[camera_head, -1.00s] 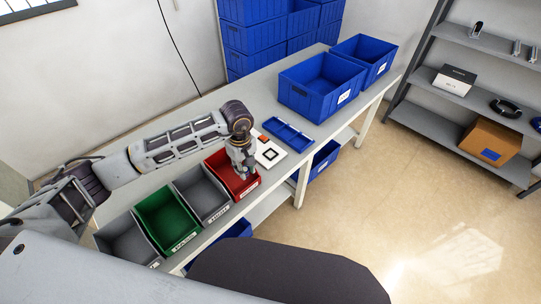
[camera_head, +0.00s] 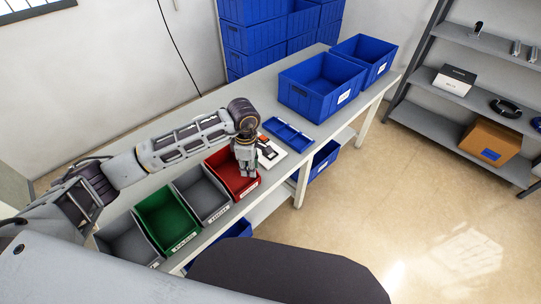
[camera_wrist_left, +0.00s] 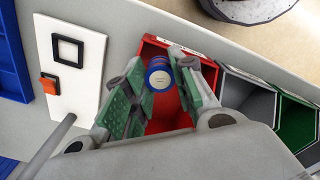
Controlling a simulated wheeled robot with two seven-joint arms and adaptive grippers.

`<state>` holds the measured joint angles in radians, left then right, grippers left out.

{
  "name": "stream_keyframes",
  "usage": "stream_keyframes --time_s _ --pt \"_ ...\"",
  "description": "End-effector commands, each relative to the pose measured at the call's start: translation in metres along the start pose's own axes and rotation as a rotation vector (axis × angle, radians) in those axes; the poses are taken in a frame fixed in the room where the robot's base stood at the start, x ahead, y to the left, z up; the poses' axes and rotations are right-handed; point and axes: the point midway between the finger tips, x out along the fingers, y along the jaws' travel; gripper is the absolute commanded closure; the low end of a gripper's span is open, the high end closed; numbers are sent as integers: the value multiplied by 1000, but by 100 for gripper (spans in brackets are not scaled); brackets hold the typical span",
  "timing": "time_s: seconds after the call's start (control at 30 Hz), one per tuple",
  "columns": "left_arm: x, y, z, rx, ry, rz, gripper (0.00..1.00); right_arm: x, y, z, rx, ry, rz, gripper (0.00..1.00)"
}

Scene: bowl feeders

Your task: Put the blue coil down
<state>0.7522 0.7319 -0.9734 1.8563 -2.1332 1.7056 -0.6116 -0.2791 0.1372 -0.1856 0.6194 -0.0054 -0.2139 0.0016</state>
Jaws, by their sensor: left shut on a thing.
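My left gripper (camera_head: 247,172) is over the front right part of the red bin (camera_head: 224,166) in the head view. In the left wrist view the gripper (camera_wrist_left: 160,66) is shut on the blue coil (camera_wrist_left: 159,78), a small round blue piece with a pale end. The coil is between the green-padded fingers, with the red bin (camera_wrist_left: 168,119) behind it. Its height above the bin is hard to tell. The coil cannot be made out in the head view. My right gripper is not in view.
A white plate (camera_wrist_left: 72,88) with a black square frame and an orange-red block lies beside the red bin. A shallow blue tray (camera_head: 288,134) is beyond it. Grey and green bins (camera_head: 167,219) line the table's front edge. Large blue crates (camera_head: 318,105) stand farther right.

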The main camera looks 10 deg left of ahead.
Motion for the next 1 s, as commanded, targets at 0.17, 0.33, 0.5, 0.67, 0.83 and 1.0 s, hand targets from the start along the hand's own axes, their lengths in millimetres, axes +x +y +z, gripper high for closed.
stream_keyframes --time_s 0.17,0.33,0.5,0.67,0.83,1.0 --pt "-2 0 4 -127 0 0 100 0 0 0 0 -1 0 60" --pt "-3 1 8 -254 -1 0 100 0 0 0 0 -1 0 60" --pt "-4 1 11 -386 -2 0 100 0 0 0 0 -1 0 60" --pt "-6 2 14 -512 -1 0 100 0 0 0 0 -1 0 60" --pt "-8 2 18 -649 -1 0 100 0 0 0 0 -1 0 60" --pt "-9 2 21 -784 -1 0 100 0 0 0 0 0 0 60"
